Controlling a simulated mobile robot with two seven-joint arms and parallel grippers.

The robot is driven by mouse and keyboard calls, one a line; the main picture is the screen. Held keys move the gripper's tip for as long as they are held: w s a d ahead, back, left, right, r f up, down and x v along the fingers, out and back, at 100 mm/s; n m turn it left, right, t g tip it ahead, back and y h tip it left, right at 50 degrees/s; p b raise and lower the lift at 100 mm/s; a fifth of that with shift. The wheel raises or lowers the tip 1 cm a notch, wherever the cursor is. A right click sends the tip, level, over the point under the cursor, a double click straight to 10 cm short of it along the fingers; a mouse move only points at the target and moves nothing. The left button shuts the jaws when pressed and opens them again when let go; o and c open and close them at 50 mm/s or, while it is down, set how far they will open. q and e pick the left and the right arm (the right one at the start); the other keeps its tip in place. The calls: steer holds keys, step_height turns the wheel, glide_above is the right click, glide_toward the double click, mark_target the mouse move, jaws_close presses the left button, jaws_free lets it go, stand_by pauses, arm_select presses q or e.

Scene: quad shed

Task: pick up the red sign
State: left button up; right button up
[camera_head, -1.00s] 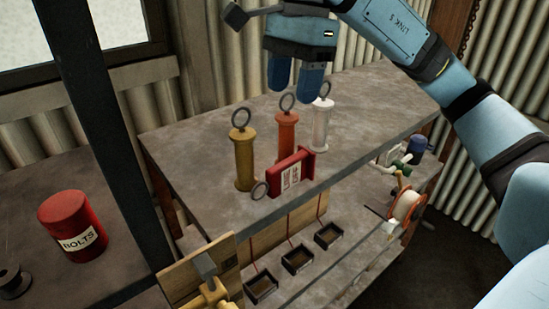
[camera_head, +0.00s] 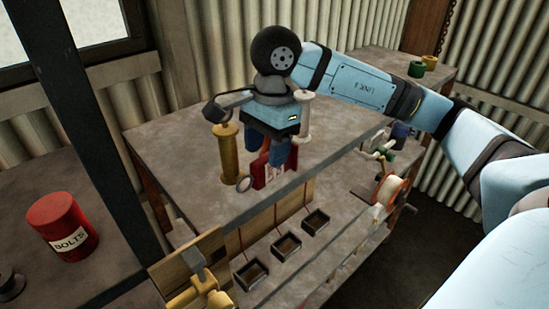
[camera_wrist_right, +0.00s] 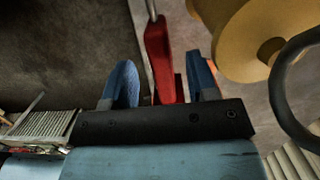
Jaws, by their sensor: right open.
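The red sign (camera_head: 262,174) has a white label and stands near the front edge of the upper bench top. Its upper part is partly hidden by my right gripper (camera_head: 264,148), which points down just over it. In the right wrist view the red sign (camera_wrist_right: 158,58) shows edge-on between the two blue fingers of my right gripper (camera_wrist_right: 162,84). The fingers are apart, with visible space on both sides of the sign. My left gripper is not in view.
A yellow spool-like post (camera_head: 228,153) with a ring stands close left of the gripper, and in the wrist view (camera_wrist_right: 245,35) it is beside one finger. A white post (camera_head: 305,118) stands to the right. A red bolts can (camera_head: 62,226) is on the left bench.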

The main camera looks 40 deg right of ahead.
steer(key=shift+f, duration=0.45)
steer(key=shift+a, duration=0.1)
jaws_close()
stand_by(0.4)
